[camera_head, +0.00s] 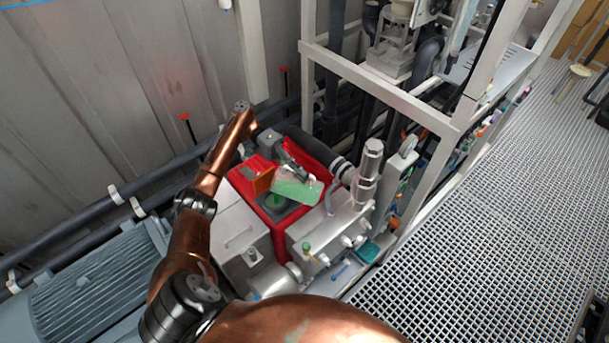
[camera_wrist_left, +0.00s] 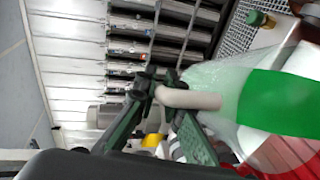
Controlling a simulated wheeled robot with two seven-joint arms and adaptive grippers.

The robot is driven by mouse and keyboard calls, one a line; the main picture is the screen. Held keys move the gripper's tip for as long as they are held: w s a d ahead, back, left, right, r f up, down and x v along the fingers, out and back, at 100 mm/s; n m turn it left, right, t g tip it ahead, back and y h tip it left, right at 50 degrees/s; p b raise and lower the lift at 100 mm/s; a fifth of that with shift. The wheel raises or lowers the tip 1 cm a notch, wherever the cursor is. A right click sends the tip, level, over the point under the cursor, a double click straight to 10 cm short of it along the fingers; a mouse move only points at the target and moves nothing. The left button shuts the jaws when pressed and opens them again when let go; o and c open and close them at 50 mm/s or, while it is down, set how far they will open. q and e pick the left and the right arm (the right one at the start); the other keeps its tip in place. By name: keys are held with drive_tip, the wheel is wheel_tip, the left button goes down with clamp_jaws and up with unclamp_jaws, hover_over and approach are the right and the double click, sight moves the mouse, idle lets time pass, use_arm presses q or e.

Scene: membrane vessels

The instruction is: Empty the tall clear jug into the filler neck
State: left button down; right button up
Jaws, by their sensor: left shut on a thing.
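The clear jug (camera_head: 297,188) holds green liquid and is tilted over on its side above the red-topped machine. It also shows large at the right of the left wrist view (camera_wrist_left: 225,88), with its pale handle (camera_wrist_left: 188,98). My left gripper (camera_head: 289,158) is shut on that handle, its fingers (camera_wrist_left: 166,108) on either side of it. Just below and left of the jug is a round green fitting (camera_head: 275,201) on a dark plate, likely the filler neck. I cannot tell whether liquid is flowing. My right gripper is not in view.
An orange block (camera_head: 263,181) sits by the jug on the red top (camera_head: 243,183). A metal cylinder (camera_head: 368,170) stands close to the right. A white frame (camera_head: 383,88) rises behind. Grating floor (camera_head: 470,220) lies open at right.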

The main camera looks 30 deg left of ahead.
sight(291, 177)
use_arm(q)
drive_tip(key=shift+s+a+f+h+b, duration=0.2)
drive_tip(key=shift+a+h+b, duration=0.1)
drive_tip(key=shift+a+b, duration=0.3)
drive_tip(key=shift+a, duration=0.1)
drive_tip(key=shift+f, duration=0.1)
drive_tip(key=shift+s+a+f+m+h+b, duration=0.15)
drive_tip(key=shift+a+m+h+b, duration=0.3)
drive_tip(key=shift+b, duration=0.9)
drive_tip(key=shift+a+h+b, duration=0.35)
drive_tip(key=shift+a+b, duration=0.15)
drive_tip(key=shift+b, duration=0.6)
drive_tip(key=shift+s+a+b, duration=0.1)
drive_tip(key=shift+b, duration=0.2)
